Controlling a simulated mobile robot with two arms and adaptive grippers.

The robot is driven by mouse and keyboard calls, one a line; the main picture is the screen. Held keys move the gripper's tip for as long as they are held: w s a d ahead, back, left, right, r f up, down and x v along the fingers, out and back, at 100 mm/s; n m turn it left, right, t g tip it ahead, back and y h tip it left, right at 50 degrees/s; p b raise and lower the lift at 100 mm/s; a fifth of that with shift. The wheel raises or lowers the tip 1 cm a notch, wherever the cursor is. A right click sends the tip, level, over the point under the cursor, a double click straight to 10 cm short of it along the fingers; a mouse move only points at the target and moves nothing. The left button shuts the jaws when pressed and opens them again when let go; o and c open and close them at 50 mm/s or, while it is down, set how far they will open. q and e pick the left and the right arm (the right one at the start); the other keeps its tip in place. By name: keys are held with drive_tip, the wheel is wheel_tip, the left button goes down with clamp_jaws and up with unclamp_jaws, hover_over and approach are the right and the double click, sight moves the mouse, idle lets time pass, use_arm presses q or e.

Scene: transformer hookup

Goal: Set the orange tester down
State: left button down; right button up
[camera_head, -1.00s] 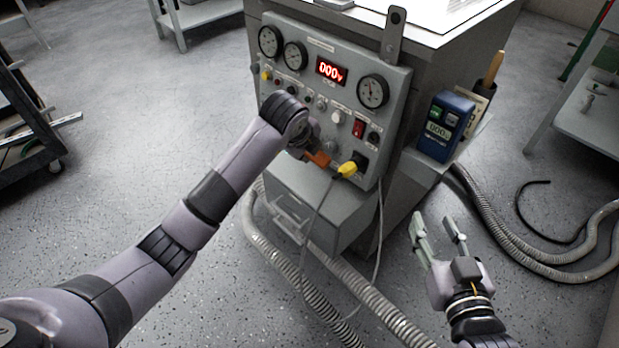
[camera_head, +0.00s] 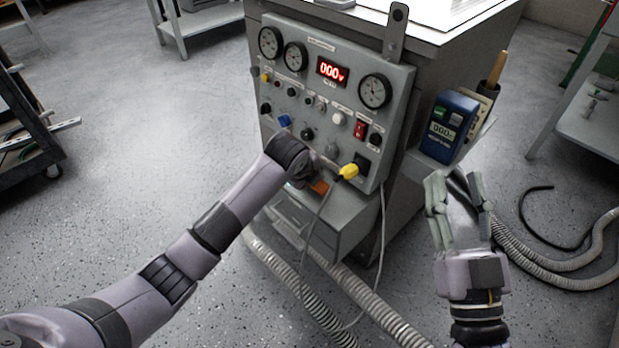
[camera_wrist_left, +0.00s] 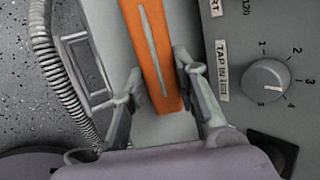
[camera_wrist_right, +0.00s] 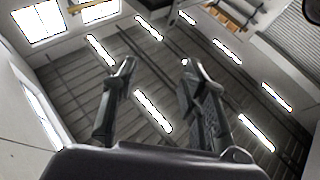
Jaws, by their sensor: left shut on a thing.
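The orange tester (camera_head: 319,187) shows as a small orange patch at my left gripper (camera_head: 308,182), in front of the lower part of the grey control panel (camera_head: 340,100). In the left wrist view the tester (camera_wrist_left: 150,45) is a long orange body with a grey stripe, lying between my left gripper's two fingers, which are shut on it. It is over the grey top of the box below the panel (camera_wrist_left: 165,128); I cannot tell whether it touches. My right gripper (camera_head: 456,184) is open and empty, fingers pointing up, right of the cabinet; the right wrist view shows nothing between them.
A yellow plug (camera_head: 348,171) with a grey cable sits at the panel's lower right. A blue meter (camera_head: 448,127) stands on a side shelf above my right gripper. Ribbed hoses (camera_head: 375,305) lie on the floor. A dial (camera_wrist_left: 267,82) is close beside the tester.

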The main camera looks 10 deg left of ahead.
use_arm(q)
drive_tip(key=c, duration=1.2)
unclamp_jaws()
drive_tip(key=shift+c, duration=0.2)
